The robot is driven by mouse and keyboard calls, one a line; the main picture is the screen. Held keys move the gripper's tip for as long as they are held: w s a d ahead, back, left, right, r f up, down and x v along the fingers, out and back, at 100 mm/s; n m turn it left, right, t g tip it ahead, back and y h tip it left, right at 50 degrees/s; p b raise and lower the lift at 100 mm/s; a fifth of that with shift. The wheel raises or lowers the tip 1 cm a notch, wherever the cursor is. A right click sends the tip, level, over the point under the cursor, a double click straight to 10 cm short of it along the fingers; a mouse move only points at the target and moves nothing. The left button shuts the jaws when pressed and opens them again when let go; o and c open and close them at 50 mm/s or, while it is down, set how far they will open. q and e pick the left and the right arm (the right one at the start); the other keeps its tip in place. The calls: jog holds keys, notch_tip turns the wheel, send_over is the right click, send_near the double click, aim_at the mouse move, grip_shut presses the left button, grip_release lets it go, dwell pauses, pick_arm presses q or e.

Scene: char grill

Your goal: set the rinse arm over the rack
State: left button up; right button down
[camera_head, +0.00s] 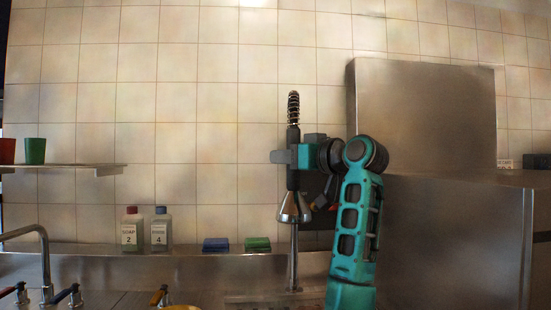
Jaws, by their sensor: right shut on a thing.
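The rinse arm has a black coiled spring (293,108) on top, a dark handle and a silver bell-shaped spray head (294,208) pointing down. A thin metal post (294,255) shows beneath the head. My right gripper (291,156) is shut on the dark upper part of the rinse arm, with my teal arm coming up from below right. What looks like the rack (262,298) shows only as a sliver at the bottom edge, below the spray head. My left gripper is out of view.
Soap (130,229) and rinse (161,229) bottles, a blue sponge (216,244) and a green sponge (257,244) stand along the back ledge. A faucet (45,262) is at left. Cups (35,151) sit on a shelf. A large steel hood (424,120) stands at right.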

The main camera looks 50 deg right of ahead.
jog(key=shift+s+d+f, duration=0.15)
jog(key=shift+s+d, duration=0.9)
jog(key=shift+s, duration=0.2)
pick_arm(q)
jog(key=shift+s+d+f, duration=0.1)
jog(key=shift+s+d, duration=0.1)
pick_arm(e)
jog(key=shift+s+d, duration=0.45)
jog(key=c, duration=0.8)
grip_release()
jog(key=shift+s, duration=0.2)
pick_arm(q)
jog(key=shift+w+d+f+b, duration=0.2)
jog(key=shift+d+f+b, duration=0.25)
jog(key=shift+b, duration=0.7)
pick_arm(e)
jog(key=s+a, duration=0.1)
jog(key=s, duration=1.1)
jog(key=shift+s, duration=0.3)
